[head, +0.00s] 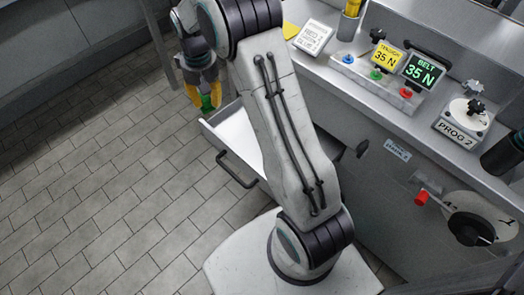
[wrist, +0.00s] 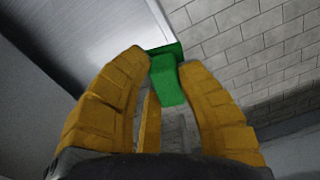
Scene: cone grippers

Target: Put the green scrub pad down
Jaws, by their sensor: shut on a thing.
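The green scrub pad (head: 207,102) is held between the yellow fingers of my gripper (head: 204,92), at the upper left of the head view. In the wrist view the pad (wrist: 167,82) sits between the fingertips of my gripper (wrist: 165,66), with a darker green face at its far end. The gripper is shut on it. The pad appears in the air beside the left end of an open drawer (head: 238,132); its exact height is hard to tell.
The drawer's dark handle (head: 238,172) sticks out over the floor. Tiled floor (head: 90,190) on the left is clear.

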